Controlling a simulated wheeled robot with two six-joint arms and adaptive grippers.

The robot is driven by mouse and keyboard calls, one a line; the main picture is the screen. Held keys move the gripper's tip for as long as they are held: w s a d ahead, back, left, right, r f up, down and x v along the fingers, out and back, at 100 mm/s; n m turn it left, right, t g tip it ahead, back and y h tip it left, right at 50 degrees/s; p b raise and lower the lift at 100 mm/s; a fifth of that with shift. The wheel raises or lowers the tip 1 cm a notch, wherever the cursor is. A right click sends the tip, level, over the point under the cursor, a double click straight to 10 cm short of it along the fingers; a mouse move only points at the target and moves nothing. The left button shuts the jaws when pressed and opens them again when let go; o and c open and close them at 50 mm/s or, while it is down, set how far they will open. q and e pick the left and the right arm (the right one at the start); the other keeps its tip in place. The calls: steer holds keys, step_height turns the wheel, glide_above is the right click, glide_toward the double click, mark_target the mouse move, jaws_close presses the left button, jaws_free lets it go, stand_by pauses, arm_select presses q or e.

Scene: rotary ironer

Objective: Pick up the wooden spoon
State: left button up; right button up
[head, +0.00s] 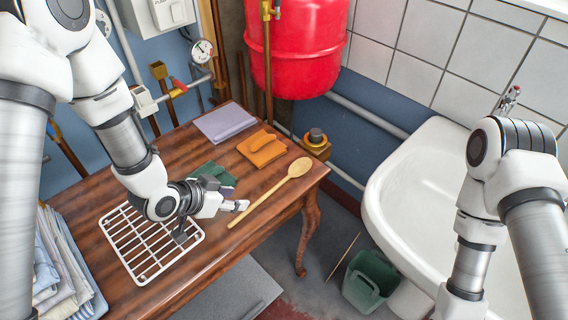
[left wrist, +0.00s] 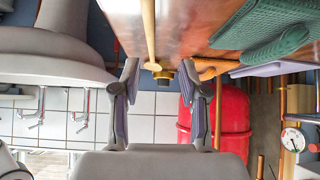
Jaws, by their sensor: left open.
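The wooden spoon (head: 272,192) lies slantwise on the brown table (head: 95,198), its bowl toward the back right corner and its handle toward the front edge. My left gripper (head: 236,206) is just left of the spoon's handle, pointing to the right, apart from it and empty. In the left wrist view, which is upside down, the open fingers (left wrist: 160,82) are spread and the spoon (left wrist: 150,30) shows at the top, its bowl seen between the fingertips. My right arm is at the right; its gripper is out of the picture.
A white wire rack (head: 150,246) lies below my left wrist. A green cloth (head: 212,171), an orange cloth (head: 262,150) and a lilac cloth (head: 224,122) lie behind. Folded linen (head: 62,268) is at the left. A white sink (head: 420,185) stands right of the table.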

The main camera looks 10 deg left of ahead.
mark_target(254, 203)
arm_select(q)
steer(key=shift+w+d+f, duration=0.2)
steer(key=shift+d+f, duration=0.05)
steer(key=shift+s+d+f, duration=0.3)
steer(key=shift+s+d, duration=0.25)
steer(key=shift+d, duration=0.05)
steer(key=x, duration=0.5)
steer(key=shift+w+a, duration=0.15)
steer(key=shift+a, duration=0.05)
steer(key=shift+r, duration=0.1)
steer(key=shift+s, duration=0.2)
steer(key=shift+c, duration=1.3)
steer(key=c, duration=0.6)
steer(key=shift+w, duration=0.1)
jaws_close()
arm_select(e)
steer(key=shift+s+r, duration=0.45)
steer(key=shift+s, duration=0.35)
